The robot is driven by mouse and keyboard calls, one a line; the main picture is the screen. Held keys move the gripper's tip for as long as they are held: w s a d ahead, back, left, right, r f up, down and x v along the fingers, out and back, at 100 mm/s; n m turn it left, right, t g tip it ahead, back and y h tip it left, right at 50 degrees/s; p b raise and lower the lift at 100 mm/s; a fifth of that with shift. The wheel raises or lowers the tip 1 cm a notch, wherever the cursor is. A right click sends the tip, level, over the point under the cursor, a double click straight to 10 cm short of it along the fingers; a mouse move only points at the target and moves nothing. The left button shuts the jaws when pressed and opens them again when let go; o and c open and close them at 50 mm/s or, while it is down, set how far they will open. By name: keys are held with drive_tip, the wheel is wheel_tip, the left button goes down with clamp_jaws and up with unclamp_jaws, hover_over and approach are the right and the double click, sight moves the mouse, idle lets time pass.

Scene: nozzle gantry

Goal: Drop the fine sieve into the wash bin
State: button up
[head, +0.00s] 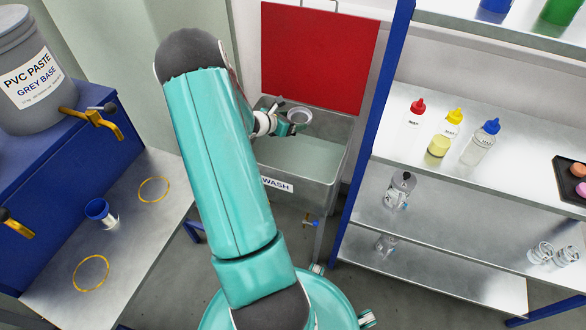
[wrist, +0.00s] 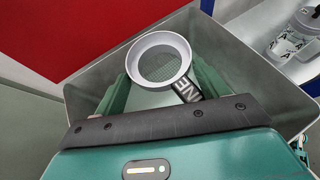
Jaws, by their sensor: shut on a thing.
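The fine sieve (wrist: 160,60) is a light grey round ring with a mesh floor and a dark tag lettered "NE", partly hidden. My gripper (wrist: 162,88) is shut on it, with a green finger on each side. In the head view the sieve (head: 299,116) shows at the end of my gripper (head: 289,124), over the back part of the wash bin. The wash bin (head: 290,180) is a grey metal tub with a "WASH" label on its front. In the wrist view the bin's walls (wrist: 250,73) surround the sieve from below; its exact height above the floor is unclear.
A red panel (head: 318,55) stands behind the bin. A shelf rack with a blue post (head: 371,120) stands close on the right, holding several bottles.

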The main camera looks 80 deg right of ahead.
drive_tip(key=shift+f, duration=0.6)
drive_tip(key=o, duration=1.1)
drive_tip(key=shift+w, duration=0.1)
drive_tip(key=shift+a, duration=0.1)
drive_tip(key=v, duration=1.3)
drive_tip(key=shift+w+a+r, duration=0.15)
drive_tip(key=shift+a, duration=0.1)
